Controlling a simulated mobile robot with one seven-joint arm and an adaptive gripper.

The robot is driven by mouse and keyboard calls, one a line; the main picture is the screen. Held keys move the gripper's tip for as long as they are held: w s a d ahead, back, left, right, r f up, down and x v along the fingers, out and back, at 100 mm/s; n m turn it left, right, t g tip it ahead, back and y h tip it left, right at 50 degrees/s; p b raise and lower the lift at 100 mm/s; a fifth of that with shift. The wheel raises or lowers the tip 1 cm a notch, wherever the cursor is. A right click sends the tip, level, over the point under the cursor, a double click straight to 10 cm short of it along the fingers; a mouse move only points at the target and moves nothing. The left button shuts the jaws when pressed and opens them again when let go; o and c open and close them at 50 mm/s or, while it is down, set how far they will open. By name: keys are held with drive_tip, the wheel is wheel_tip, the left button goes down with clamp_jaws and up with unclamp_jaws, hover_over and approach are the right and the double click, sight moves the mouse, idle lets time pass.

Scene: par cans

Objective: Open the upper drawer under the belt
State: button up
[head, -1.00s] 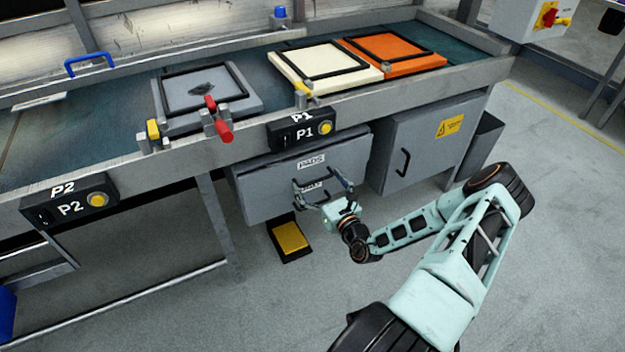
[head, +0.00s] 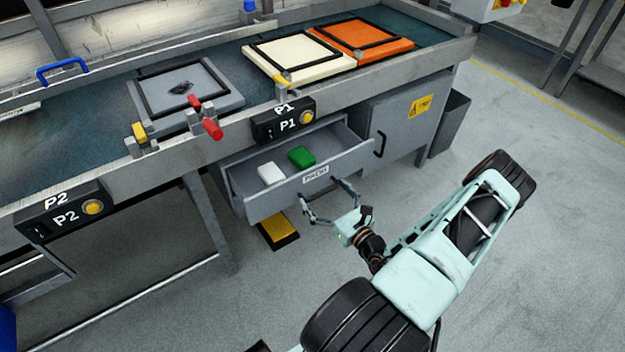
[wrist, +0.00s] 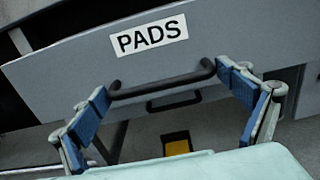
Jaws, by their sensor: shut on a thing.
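The upper drawer (head: 262,207) under the belt stands pulled out, with its inside showing in the head view. A white pad (head: 271,173) and a green pad (head: 302,157) lie in it. Its grey front (wrist: 60,85) with the PADS label fills much of the wrist view. My gripper (head: 320,190) is at the drawer front. Another black handle (wrist: 173,103) shows below, behind the pulled-out front.
The belt (head: 70,145) above carries a grey tray (head: 222,90), a cream tray (head: 290,70) and an orange tray (head: 350,55). A cabinet door (head: 408,125) is right of the drawer. A yellow pedal (head: 279,230) is on the floor below. Open floor lies in front.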

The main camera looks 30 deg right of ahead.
drive_tip(key=s, duration=0.8)
drive_tip(key=shift+s+d+p, duration=0.15)
drive_tip(key=shift+d+p, duration=0.15)
drive_tip(key=shift+p, duration=0.15)
drive_tip(key=o, duration=1.4)
drive_tip(key=shift+f, duration=0.1)
drive_tip(key=shift+r, duration=5.05)
